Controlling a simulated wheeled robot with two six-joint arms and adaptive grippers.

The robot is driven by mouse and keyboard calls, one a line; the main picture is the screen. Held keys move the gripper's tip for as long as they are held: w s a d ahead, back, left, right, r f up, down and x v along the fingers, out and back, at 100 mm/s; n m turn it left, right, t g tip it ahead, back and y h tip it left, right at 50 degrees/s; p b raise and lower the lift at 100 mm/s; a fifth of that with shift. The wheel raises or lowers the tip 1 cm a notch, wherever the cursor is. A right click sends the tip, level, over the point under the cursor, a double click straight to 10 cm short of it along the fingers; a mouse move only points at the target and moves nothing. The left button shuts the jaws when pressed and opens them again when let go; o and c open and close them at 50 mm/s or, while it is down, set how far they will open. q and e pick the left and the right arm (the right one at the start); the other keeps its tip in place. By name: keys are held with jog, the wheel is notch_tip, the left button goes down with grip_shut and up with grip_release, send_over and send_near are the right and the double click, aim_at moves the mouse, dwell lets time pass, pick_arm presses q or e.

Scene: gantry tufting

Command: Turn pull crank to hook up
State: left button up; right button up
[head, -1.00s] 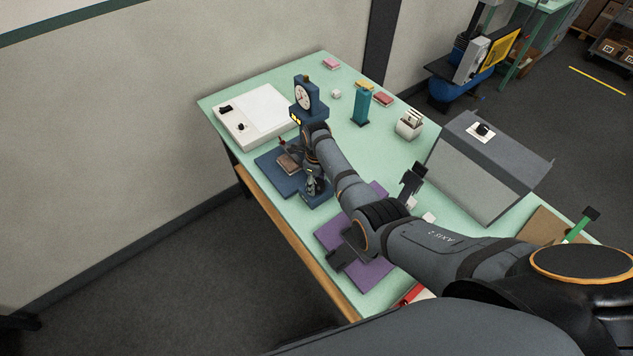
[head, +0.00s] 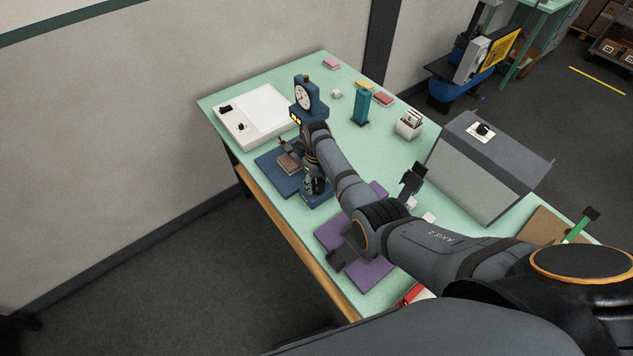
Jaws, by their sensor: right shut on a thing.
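The blue pull tester (head: 311,96) stands on the green table, with a round white dial at its top and a blue base plate (head: 272,174). A brown sample block (head: 289,162) sits on that base. My right arm reaches in from the lower right and covers much of the tester's column. My right gripper (head: 317,186) is beside the column, low over the base, and is shut on the pull crank, which is mostly hidden by the gripper and wrist. The hook is too small and covered to make out. My left gripper is not in view.
A white panel box (head: 262,112) lies left of the tester. A teal post (head: 362,104) and a white holder (head: 409,126) stand behind. A grey sloped console (head: 480,175) is at the right. A purple mat (head: 372,274) lies under my forearm.

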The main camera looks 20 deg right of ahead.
aim_at(317, 184)
jog(key=o, duration=1.2)
notch_tip(317, 184, up, 12)
jog(key=shift+r, duration=0.1)
